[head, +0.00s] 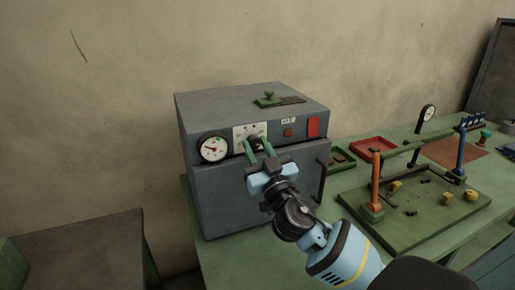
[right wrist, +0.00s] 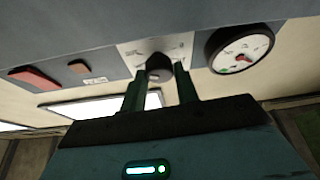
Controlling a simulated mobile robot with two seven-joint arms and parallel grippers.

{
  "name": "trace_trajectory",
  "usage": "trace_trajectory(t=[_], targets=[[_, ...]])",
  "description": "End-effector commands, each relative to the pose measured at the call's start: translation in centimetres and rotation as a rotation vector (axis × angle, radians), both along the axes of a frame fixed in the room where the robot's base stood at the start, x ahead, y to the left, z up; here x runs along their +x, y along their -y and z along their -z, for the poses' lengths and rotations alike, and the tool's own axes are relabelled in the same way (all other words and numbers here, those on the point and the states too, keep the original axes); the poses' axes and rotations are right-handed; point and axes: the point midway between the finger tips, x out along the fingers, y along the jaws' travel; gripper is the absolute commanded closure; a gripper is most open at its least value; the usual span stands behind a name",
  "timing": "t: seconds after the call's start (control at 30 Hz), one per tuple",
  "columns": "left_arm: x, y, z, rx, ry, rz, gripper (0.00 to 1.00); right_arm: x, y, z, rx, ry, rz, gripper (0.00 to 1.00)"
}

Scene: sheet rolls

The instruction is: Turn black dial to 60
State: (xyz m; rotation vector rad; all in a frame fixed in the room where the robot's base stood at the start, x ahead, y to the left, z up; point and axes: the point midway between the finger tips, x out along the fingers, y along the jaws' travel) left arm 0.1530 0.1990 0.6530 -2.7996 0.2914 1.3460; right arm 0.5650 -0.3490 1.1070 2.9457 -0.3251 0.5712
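The black dial (right wrist: 158,67) sits on a white scale plate (right wrist: 183,46) on the front of a grey oven-like box (head: 240,190). In the head view the dial is mostly hidden by my right gripper (head: 261,146). The right gripper, with green fingers, reaches up to the dial from the front. In the right wrist view its fingertips (right wrist: 159,72) stand on either side of the dial, with a small gap seeming to show. The dial's pointer and the scale numbers are too small to read. My left gripper is not in view.
A round gauge (head: 213,148) with a red needle is left of the scale plate. A red switch (head: 313,127) and a brown button (head: 288,133) are to the right. A dark door handle (head: 320,181) sticks out. A green tray (head: 420,215) with posts stands on the table at right.

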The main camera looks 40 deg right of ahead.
Motion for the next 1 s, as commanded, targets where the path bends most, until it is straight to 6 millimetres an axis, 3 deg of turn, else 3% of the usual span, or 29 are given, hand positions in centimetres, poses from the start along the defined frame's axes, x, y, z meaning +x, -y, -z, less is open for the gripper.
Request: trace_trajectory(t=[0.13,0.47,0.77,1.0], targets=[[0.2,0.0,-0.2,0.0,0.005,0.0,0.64,0.0,0.0,0.0,0.0,0.0,0.001,0.92],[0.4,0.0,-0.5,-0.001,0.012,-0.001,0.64,0.0,0.1,-0.1,-0.052,-0.012,0.002,0.92],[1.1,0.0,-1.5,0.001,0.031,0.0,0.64,-0.1,0.2,-0.4,-0.253,-0.058,0.001,0.92],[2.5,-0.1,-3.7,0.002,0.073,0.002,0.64,-0.2,0.3,-0.9,-0.475,-0.107,0.002,0.92]])
